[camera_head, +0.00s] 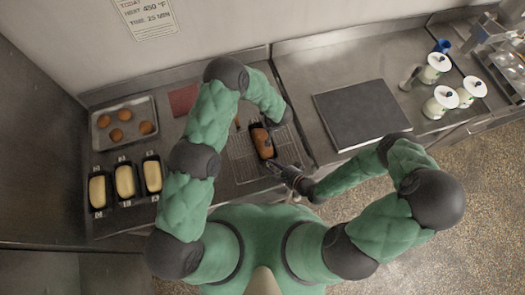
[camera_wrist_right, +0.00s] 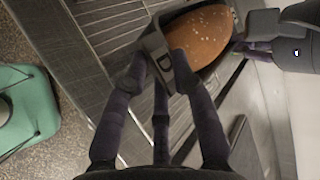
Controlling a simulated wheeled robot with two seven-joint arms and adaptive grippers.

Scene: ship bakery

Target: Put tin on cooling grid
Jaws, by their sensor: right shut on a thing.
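A dark loaf tin (camera_head: 257,129) with a browned loaf (camera_head: 264,146) in it is at the cooling grid (camera_head: 240,165); I cannot tell whether it rests on the wires. My right gripper (camera_head: 272,164) is shut on the near end of this tin. In the right wrist view the fingers (camera_wrist_right: 165,75) close around the tin's end wall (camera_wrist_right: 157,48), marked with a letter, and the seeded loaf (camera_wrist_right: 203,37) shows behind it. My left gripper (camera_head: 272,122) is at the tin's far end, mostly hidden by its own arm; its jaws are unclear.
Three tins of pale dough (camera_head: 125,181) stand in a row at the left. A tray of round buns (camera_head: 101,119) is behind them. A red cloth (camera_head: 183,99) lies behind my left arm. A dark board (camera_head: 361,113) and white canisters (camera_head: 440,103) are at the right.

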